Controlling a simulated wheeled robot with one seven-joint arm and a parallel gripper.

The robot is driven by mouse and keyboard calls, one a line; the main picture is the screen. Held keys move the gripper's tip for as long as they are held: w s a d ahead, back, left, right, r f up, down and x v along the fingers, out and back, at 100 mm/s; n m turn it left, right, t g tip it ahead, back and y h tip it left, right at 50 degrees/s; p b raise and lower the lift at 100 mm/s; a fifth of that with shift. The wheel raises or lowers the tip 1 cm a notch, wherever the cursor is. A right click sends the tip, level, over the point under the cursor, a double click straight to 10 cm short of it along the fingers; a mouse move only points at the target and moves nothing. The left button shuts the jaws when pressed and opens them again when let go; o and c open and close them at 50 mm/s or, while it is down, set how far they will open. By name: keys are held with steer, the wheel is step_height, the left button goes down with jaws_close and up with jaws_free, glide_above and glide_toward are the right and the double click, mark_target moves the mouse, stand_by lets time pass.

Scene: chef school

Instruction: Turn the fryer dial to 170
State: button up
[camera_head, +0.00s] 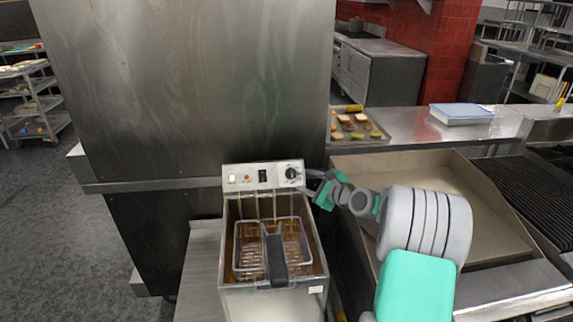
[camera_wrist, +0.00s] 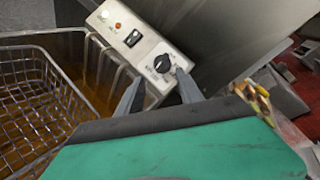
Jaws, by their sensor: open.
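The fryer (camera_head: 273,295) stands on the counter in the head view, with its control panel (camera_head: 240,179) at the back. The black dial (camera_head: 292,173) is at the right end of the panel. In the wrist view the dial (camera_wrist: 162,63) shows with its printed scale, too small to read. My gripper (camera_head: 306,181) comes from the right in the head view, its fingertips close to the dial. In the wrist view my gripper (camera_wrist: 158,85) is open, with one finger at the left and one at the right just below the dial. I cannot tell whether a finger touches it.
A wire basket (camera_head: 290,245) with a dark handle sits in the fryer's oil. A steel wall (camera_head: 190,80) rises behind the fryer. A flat griddle (camera_head: 440,185) lies to the right under my arm. A food tray (camera_head: 352,128) and a blue-topped box (camera_head: 461,113) stand behind it.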

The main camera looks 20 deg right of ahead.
mark_target(293, 174)
steer(key=p+x, duration=0.1)
steer(key=x, duration=0.7)
steer(key=shift+w+r, duration=0.1)
steer(key=shift+w, duration=0.1)
steer(key=shift+c, duration=0.4)
jaws_close()
